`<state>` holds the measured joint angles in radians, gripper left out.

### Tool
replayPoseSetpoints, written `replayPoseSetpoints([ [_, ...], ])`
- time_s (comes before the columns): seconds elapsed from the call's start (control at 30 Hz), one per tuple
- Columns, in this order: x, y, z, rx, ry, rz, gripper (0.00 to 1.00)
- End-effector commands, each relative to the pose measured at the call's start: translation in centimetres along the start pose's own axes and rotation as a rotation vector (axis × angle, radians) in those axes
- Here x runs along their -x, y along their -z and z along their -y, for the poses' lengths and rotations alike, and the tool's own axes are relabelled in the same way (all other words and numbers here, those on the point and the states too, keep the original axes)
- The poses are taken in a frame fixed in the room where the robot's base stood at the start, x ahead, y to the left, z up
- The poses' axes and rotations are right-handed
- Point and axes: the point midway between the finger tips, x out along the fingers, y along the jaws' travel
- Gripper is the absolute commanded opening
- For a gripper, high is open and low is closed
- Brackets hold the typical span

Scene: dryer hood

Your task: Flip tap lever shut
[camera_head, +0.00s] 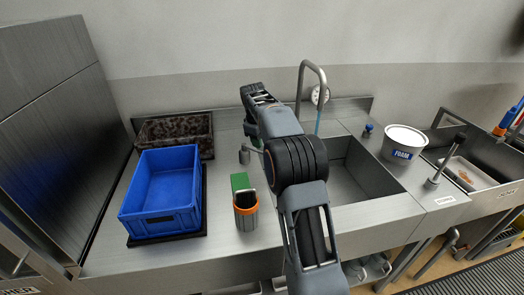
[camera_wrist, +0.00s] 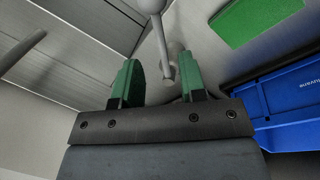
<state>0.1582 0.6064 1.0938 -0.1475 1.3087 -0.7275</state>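The tap spout (camera_head: 302,82) is a tall grey curved pipe behind the sink, with a thin blue streak (camera_head: 319,118) under its end that looks like running water. A small grey post with a thin rod, apparently the tap lever (camera_head: 244,156), stands left of the sink in the head view, partly hidden by my arm. In the wrist view a grey rod with a rounded end (camera_wrist: 157,30) reaches down between the fingers. My gripper (camera_wrist: 162,80) is open, its green fingertips on either side of that rod. Any contact cannot be told.
A blue crate (camera_head: 160,221) on a dark mat and a brown speckled tray (camera_head: 202,138) stand left. A green block (camera_head: 240,181) and an orange-rimmed cup (camera_head: 247,218) are near my arm. The sink basin (camera_head: 352,185) and FOAM tub (camera_head: 404,140) are right.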

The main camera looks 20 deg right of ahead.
Motion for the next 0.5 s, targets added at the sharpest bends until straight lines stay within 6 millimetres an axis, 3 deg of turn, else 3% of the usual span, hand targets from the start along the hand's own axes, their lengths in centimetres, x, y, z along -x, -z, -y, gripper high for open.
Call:
replayPoseSetpoints([
  [0.2, -3.4, -0.1, -0.1, -0.002, 0.002, 0.003, 0.38],
  [0.5, -5.5, -0.1, -0.1, -0.004, 0.000, 0.001, 0.38],
])
